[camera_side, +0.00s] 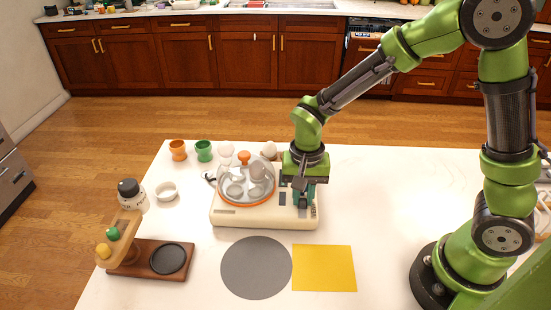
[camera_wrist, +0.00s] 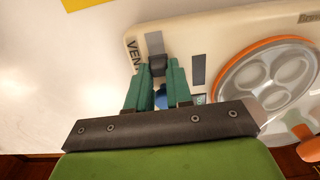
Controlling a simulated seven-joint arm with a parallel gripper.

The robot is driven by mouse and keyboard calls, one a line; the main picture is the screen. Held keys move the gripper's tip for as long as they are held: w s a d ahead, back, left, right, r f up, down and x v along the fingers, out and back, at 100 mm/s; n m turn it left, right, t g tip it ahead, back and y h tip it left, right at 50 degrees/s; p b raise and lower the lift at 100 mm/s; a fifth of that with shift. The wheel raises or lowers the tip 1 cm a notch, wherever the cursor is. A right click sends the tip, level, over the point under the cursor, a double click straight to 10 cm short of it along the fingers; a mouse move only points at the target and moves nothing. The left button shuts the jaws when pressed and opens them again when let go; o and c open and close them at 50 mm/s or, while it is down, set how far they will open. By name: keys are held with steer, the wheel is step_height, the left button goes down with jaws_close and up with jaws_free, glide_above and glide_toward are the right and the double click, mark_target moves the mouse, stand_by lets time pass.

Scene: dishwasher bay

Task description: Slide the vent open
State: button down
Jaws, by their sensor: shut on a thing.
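The cream egg-cooker-like appliance (camera_side: 262,222) stands on the white table, and its body also fills the upper right of the wrist view (camera_wrist: 215,30). In the wrist view, a dark vent slider knob (camera_wrist: 157,66) sits beside the "VENT" lettering, with a grey strip (camera_wrist: 155,42) extending above it. My gripper (camera_side: 303,198) is over the appliance's right end. In the wrist view, the teal fingers of my gripper (camera_wrist: 157,74) are shut on the knob, one on each side. A small blue part shows between the fingers. The fingers hide the lower part of the vent.
A clear lid with orange rim (camera_side: 247,180) covers the appliance's left part, close to my gripper. A grey disc (camera_side: 256,267) and yellow square (camera_side: 324,268) lie in front. Cups (camera_side: 204,150) stand behind; a wooden stand (camera_side: 150,259) is at left.

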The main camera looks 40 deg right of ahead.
steer(key=shift+s+a, duration=1)
steer(key=shift+a, duration=0.05)
steer(key=c, duration=1)
jaws_free()
step_height(320, 180, up, 17)
